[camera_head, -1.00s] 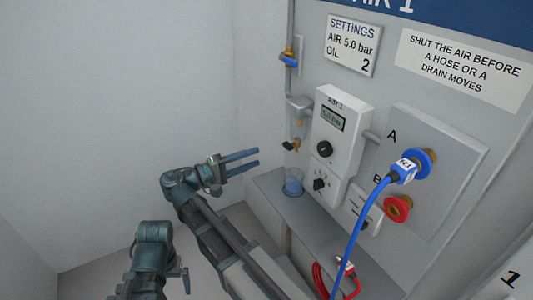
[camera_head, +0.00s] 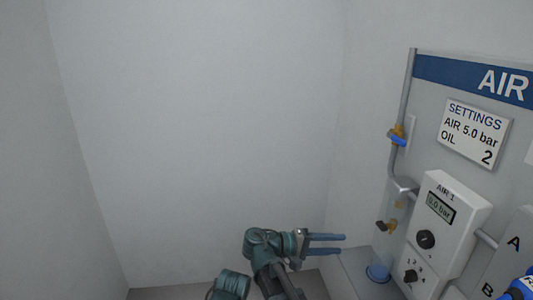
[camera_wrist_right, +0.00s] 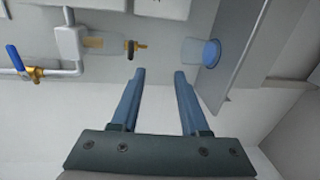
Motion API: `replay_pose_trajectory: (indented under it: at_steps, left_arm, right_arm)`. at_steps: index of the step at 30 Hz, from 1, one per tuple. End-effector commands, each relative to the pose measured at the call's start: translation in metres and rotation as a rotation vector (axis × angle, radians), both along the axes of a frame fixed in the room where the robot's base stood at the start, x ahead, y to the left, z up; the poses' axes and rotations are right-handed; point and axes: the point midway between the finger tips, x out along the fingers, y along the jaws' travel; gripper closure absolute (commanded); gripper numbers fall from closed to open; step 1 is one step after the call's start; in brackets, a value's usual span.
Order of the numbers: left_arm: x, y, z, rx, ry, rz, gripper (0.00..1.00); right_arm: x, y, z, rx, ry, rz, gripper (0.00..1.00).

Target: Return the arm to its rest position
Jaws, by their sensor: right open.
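My right gripper (camera_head: 326,244) is open and empty in the head view, its two blue fingers pointing right toward the air station. It also shows in the right wrist view (camera_wrist_right: 160,76), with bare space between the fingertips. In that view a brass drain cock (camera_wrist_right: 133,47) and a clear cup with a blue base (camera_wrist_right: 201,52) lie beyond the fingertips, apart from them. Part of another dark teal arm piece (camera_head: 230,285) of mine shows at the bottom edge of the head view. My left gripper's fingers do not show.
The air panel stands at the right, with a gauge box (camera_head: 450,215), a settings sign (camera_head: 474,134) and a blue-handled valve (camera_head: 398,136). The cup (camera_head: 378,272) stands on a grey shelf (camera_head: 352,262). Bare wall (camera_head: 200,130) fills the left and middle.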

Motion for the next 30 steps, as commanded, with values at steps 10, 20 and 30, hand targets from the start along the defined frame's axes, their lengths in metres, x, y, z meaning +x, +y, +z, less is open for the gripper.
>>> replay_pose_trajectory:
  at_steps: [10, 20, 30]
  left_arm:
    - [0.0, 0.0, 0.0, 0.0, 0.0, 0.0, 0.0]
    - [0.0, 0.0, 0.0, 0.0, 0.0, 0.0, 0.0]
    - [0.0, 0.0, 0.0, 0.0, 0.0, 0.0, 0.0]
  right_arm:
    - [-0.059, -0.009, -0.14, 0.761, 0.07, -0.024, 0.55]
    - [-0.081, 0.033, -0.179, 1.182, 0.015, -0.042, 0.55]
    - [-0.094, 0.078, -0.184, 1.406, -0.005, -0.031, 0.55]
